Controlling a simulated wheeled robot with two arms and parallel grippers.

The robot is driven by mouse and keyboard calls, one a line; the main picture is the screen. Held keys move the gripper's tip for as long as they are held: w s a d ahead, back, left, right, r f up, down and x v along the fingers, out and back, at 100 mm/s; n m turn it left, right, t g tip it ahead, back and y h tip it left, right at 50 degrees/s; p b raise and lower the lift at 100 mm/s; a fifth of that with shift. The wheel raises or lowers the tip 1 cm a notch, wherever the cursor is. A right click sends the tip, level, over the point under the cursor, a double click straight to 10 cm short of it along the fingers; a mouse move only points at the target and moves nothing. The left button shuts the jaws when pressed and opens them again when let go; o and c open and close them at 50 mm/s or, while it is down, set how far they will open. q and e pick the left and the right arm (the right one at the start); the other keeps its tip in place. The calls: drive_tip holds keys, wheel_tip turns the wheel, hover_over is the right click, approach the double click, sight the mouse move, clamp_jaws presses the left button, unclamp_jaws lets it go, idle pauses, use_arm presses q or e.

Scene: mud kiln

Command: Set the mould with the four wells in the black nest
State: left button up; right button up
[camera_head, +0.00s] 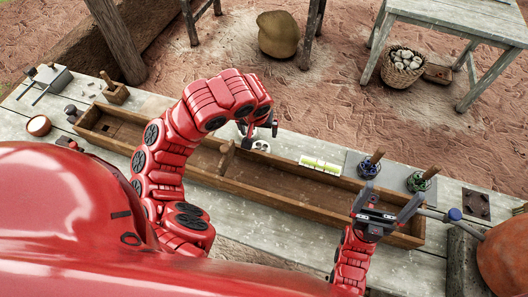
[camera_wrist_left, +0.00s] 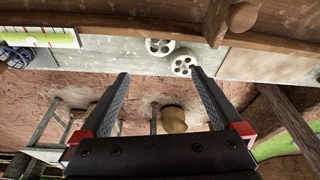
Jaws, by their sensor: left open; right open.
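Two white round pieces with dark wells lie on the pale table beyond the long wooden trough. In the left wrist view they are a left one (camera_wrist_left: 159,47) and a right one (camera_wrist_left: 182,65); I cannot clearly count the wells. In the head view they show as a white patch (camera_head: 262,145) partly behind my left gripper (camera_head: 258,128). That gripper is open and empty, its fingers (camera_wrist_left: 160,74) pointing toward the white pieces. My right gripper (camera_head: 389,203) is open and empty over the trough's right end. I cannot single out the black nest with certainty; a dark square block with round dimples (camera_head: 476,203) lies far right.
The divided wooden trough (camera_head: 285,196) runs along the table. A yellow-green level (camera_head: 321,165) and two wooden-handled tools, one blue (camera_head: 368,169) and one green (camera_head: 418,182), stand behind it. A small bowl (camera_head: 39,125) sits at left; a rounded brown pot (camera_head: 503,255) at right.

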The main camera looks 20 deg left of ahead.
use_arm(q)
drive_tip(key=b, duration=0.4)
hover_over(261, 148)
drive_tip(key=s, duration=0.1)
drive_tip(key=f, duration=1.1)
drive_tip(key=shift+s+d, duration=0.15)
drive_tip(key=shift+s, duration=0.05)
drive_tip(key=x, duration=0.1)
drive_tip(key=p+x, duration=0.1)
drive_tip(key=x, duration=0.2)
drive_tip(key=shift+s+f, duration=0.15)
drive_tip(key=shift+s, duration=0.1)
drive_tip(key=shift+w+f, duration=0.15)
drive_tip(key=shift+f, duration=0.4)
drive_tip(key=c, duration=1.4)
drive_tip(key=shift+r, duration=0.1)
